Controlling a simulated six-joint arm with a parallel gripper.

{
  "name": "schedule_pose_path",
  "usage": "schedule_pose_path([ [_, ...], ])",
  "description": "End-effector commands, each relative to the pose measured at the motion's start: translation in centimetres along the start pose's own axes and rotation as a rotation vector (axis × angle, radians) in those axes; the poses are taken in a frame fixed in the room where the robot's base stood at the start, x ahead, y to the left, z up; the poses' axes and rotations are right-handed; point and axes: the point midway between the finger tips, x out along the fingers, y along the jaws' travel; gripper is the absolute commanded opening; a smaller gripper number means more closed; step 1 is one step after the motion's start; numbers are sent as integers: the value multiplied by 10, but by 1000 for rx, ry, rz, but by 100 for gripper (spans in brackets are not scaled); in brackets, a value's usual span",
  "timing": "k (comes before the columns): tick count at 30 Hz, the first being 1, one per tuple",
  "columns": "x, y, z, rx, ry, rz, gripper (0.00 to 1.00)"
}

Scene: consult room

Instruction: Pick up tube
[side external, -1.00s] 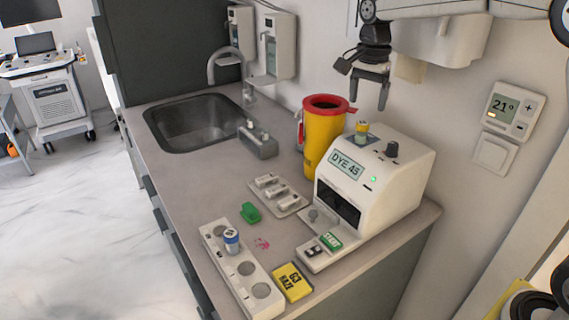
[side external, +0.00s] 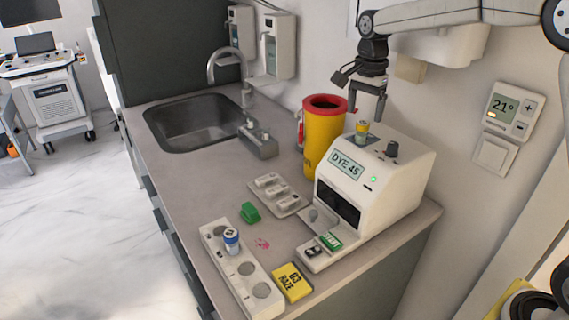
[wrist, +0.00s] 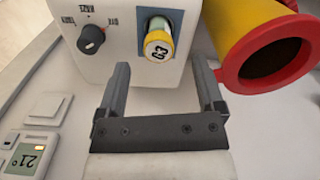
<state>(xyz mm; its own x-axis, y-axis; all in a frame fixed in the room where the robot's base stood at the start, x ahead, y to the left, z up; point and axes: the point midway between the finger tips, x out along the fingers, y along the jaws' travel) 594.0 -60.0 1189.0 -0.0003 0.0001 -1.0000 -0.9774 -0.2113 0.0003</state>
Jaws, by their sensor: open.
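A tube with a yellow cap (side external: 361,131) stands in the top of the white machine (side external: 395,185) labelled DYE 45. In the wrist view the tube (wrist: 158,42) shows its marked cap end, and its lower part is hidden in the machine. My gripper (side external: 366,108) is open and empty, above and close to the tube. In the wrist view my gripper (wrist: 163,70) has its fingers spread, with the tube ahead between their lines. A second tube with a blue cap (side external: 232,240) stands in a white rack (side external: 214,236) at the counter's front.
A yellow bin with a red rim (side external: 324,135) stands beside the machine, close to my gripper. A dark knob (side external: 392,149) rises from the machine's top. A small tray (side external: 292,206), a green item (side external: 250,212) and a yellow block (side external: 291,283) lie on the counter. The wall is behind.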

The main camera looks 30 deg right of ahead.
Motion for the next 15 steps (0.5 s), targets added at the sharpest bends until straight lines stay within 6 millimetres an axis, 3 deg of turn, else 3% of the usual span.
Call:
schedule_pose_path([
  [9,36,2,1,0,0,2,86],
  [15,45,2,1,0,0,-1,86],
])
